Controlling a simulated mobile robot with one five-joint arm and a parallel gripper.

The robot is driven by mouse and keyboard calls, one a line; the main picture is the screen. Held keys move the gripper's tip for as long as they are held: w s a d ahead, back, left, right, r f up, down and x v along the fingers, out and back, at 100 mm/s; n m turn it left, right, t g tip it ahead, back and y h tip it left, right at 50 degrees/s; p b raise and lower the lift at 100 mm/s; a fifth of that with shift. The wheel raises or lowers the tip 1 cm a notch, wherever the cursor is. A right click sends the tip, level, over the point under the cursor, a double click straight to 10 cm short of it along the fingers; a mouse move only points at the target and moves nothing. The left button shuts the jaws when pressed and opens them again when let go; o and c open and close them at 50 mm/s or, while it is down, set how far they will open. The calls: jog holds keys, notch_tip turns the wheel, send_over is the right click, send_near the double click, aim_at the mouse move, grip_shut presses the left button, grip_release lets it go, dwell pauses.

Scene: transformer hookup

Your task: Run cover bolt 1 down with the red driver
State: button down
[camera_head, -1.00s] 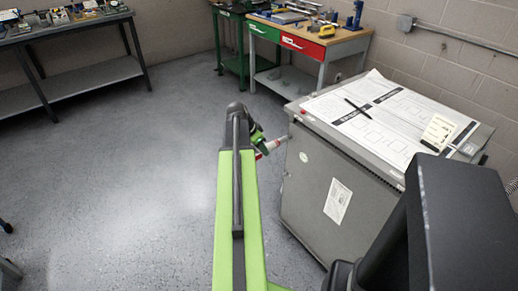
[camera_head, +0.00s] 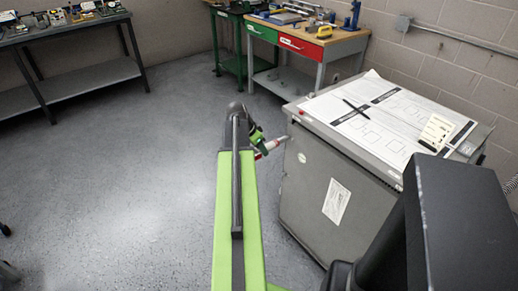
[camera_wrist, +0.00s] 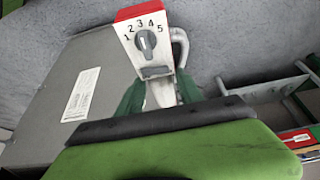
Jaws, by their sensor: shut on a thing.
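The driver (camera_wrist: 137,28), with a red top, a white face and a dark dial marked 1 to 5, is held in my gripper (camera_wrist: 160,93). The green fingers press on both sides of its narrow lower body. In the head view, my gripper (camera_head: 256,139) is partly hidden behind my arm, and the red and white driver (camera_head: 272,146) points right, beside the left edge of the grey cabinet (camera_head: 325,192). Contact with the cabinet cannot be told. I cannot make out cover bolt 1 in either view.
Papers (camera_head: 385,112) and a black pen (camera_head: 355,107) lie on the cabinet top, with a small card (camera_head: 436,131) at the right. A wooden-topped bench (camera_head: 318,42) stands behind, and a dark bench (camera_head: 70,60) at the left. The floor (camera_head: 130,180) at the left is open.

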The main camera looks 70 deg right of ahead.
jog(key=shift+s+d, duration=0.35)
jog(key=shift+d, duration=0.2)
jog(key=shift+s+d, duration=0.3)
jog(key=shift+d, duration=0.2)
dwell(3.0)
jog(key=shift+a, duration=0.15)
jog(key=shift+w+a, duration=0.6)
jog(key=shift+a, duration=0.3)
jog(key=shift+w+a, duration=0.6)
jog(key=shift+a, duration=0.3)
